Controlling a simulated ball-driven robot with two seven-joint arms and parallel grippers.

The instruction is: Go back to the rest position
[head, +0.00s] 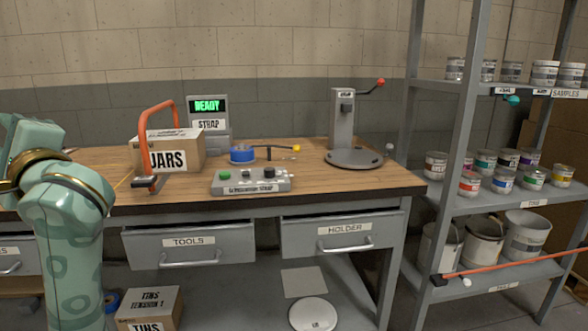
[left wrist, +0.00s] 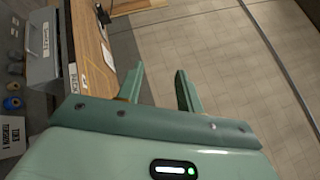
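My left arm comes in at the left of the head view, in front of the workbench, with its gripper out of that view. In the left wrist view my left gripper (left wrist: 160,88) is open, with two green fingers apart and nothing between them. Bare floor (left wrist: 215,60) lies beyond the fingers. The edge of the wooden bench top (left wrist: 92,50) runs close by on the left of that view. My right gripper is not in either view.
The workbench (head: 330,180) carries a JARS box (head: 178,155), a control box (head: 250,183) and a lever stand (head: 343,125). TOOLS (head: 190,257) and HOLDER (head: 340,246) drawers sit below. A shelf rack (head: 535,205) with cans stands right, with an orange bar (head: 510,267) across its lower part.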

